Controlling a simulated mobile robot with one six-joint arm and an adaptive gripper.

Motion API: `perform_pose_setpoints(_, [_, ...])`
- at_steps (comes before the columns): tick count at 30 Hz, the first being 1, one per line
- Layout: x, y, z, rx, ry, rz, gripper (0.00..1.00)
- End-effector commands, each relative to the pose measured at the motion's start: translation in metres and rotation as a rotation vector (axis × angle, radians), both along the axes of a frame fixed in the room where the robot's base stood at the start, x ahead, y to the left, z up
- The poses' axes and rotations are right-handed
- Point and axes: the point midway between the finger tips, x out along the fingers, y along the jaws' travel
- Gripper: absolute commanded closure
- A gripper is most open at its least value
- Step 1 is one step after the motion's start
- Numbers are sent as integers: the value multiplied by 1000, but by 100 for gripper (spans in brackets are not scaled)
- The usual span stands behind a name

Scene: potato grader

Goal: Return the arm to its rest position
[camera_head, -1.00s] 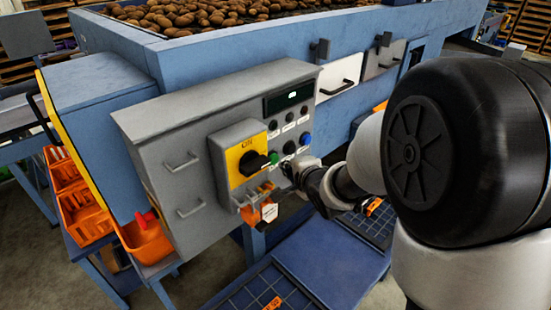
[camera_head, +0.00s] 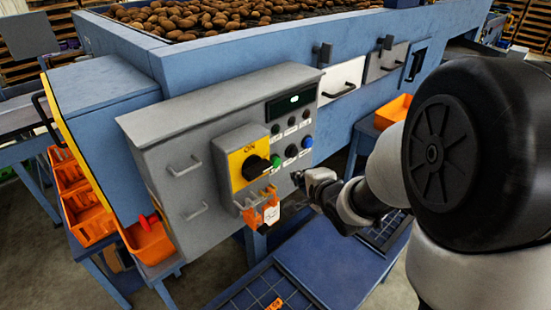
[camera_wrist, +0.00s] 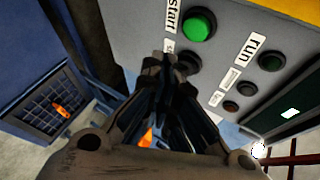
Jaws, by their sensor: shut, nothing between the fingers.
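My gripper (camera_head: 299,178) is shut and empty, just in front of the lower right part of the grey control box (camera_head: 160,140). In the wrist view its closed fingers (camera_wrist: 168,65) point at the panel and overlap a dark button beside the green start button (camera_wrist: 199,25). They look slightly apart from the panel. The arm reaches in from the right of the head view, bent and extended. In the head view the green button (camera_head: 276,160) and the blue button (camera_head: 307,142) show to the left of and above my gripper.
A yellow ON switch (camera_head: 247,160) with a black knob sticks out of the box. An orange padlock-like piece with a tag (camera_head: 268,214) hangs below it. Orange bins (camera_head: 85,215) stand at the left. The blue grader holds potatoes (camera_head: 190,18).

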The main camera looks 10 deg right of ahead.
Motion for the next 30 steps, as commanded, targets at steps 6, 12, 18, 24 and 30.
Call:
perform_pose_setpoints(6, [-3,-2,5,-40,6,5,100])
perform_pose_setpoints(12, [-37,-14,31,-329,83,66,100])
perform_pose_setpoints(18, [-106,-21,56,-665,244,231,100])
perform_pose_setpoints(24, [-193,-10,68,-903,391,514,100])
perform_pose_setpoints(30, [-272,10,69,-1036,455,834,100])
